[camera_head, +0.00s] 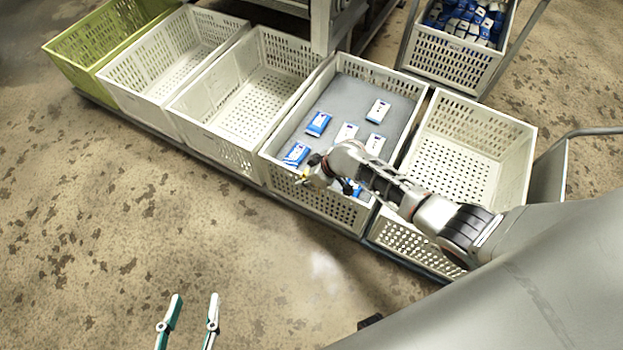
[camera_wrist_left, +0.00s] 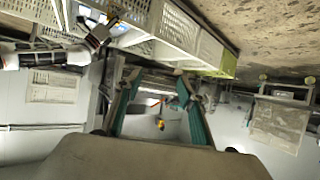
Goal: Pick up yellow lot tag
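A small yellow patch (camera_head: 304,178) shows at the end of my right gripper (camera_head: 314,176) in the head view, and a yellow bit also shows beside that gripper in the left wrist view (camera_wrist_left: 113,22). It may be the yellow lot tag; it is too small to tell whether it is held. My right gripper is at the front wall of the grey-lined crate (camera_head: 377,71), its fingers unclear. My left gripper (camera_head: 195,298) is open and empty above bare floor, well apart from the crates. Its spread teal fingers also show in the left wrist view (camera_wrist_left: 156,78).
Several blue-and-white packs (camera_head: 377,111) lie in the grey-lined crate. Empty white crates (camera_head: 250,55) stand on both sides, with a green crate (camera_head: 72,50) at far left. Another crate (camera_head: 450,67) full of packs stands behind. The floor in front is clear.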

